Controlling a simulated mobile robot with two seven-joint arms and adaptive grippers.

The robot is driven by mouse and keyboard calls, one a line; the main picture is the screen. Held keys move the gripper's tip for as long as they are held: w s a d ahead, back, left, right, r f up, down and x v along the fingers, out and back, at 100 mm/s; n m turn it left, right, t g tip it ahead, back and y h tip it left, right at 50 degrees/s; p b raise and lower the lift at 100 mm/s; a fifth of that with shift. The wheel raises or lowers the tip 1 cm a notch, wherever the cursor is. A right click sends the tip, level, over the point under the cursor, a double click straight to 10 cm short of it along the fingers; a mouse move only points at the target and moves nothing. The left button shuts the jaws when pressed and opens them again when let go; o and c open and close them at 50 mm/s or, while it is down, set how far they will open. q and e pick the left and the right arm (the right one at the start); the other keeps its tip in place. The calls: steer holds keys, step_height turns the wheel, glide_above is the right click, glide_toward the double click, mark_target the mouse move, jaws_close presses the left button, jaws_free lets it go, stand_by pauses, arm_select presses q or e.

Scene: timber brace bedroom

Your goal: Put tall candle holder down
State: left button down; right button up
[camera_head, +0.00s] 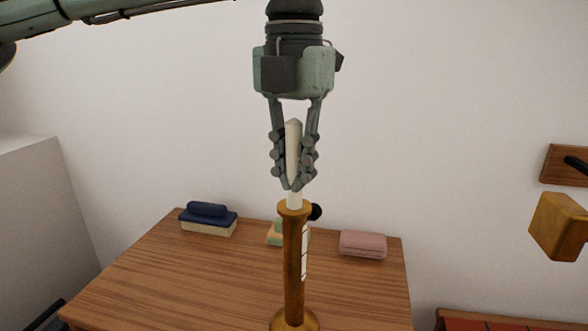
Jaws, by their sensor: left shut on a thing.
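The tall candle holder (294,262) is a brown-gold upright stick with a wide foot and a white candle (294,199) in its top. My left gripper (293,187) points down from above and is shut around the candle. The holder hangs upright in front of the wooden table (180,275). Its foot is at the bottom of the picture, and I cannot tell whether it touches the tabletop. My right gripper does not show.
On the table's back part are a dark blue brush-like block (208,219), a pink folded cloth (363,244) and a greenish item (274,235) partly hidden behind the holder. A yellow-brown block (559,226) shows at right. The tabletop's left side is clear.

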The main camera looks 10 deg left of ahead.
arm_select(q)
steer(key=c, duration=1.5)
jaws_free()
step_height(320, 180, up, 12)
steer(key=shift+r, duration=0.15)
